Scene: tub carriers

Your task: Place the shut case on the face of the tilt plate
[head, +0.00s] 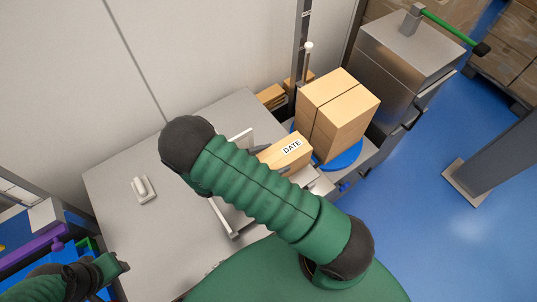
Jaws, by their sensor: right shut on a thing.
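The shut case (287,152) is a small tan carton with a white "DATE" label on its top, just beyond my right forearm. My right gripper (280,163) is shut on it; the arm hides most of the gripper and the case's near side. The tilt plate appears to be the pale grey plate with light edge bars (229,222) on the bench, left of the case; my arm covers its middle. I cannot tell whether case and plate touch. My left gripper (112,265) is low at the left, away from both; its jaw opening is unclear.
A large taped carton (338,105) stands on a blue round base (346,158) close behind the case. A grey post (300,45) rises behind it. The grey bench (110,185) is mostly clear at left, with a small white fixture (144,190). A metal cabinet (405,55) stands at right.

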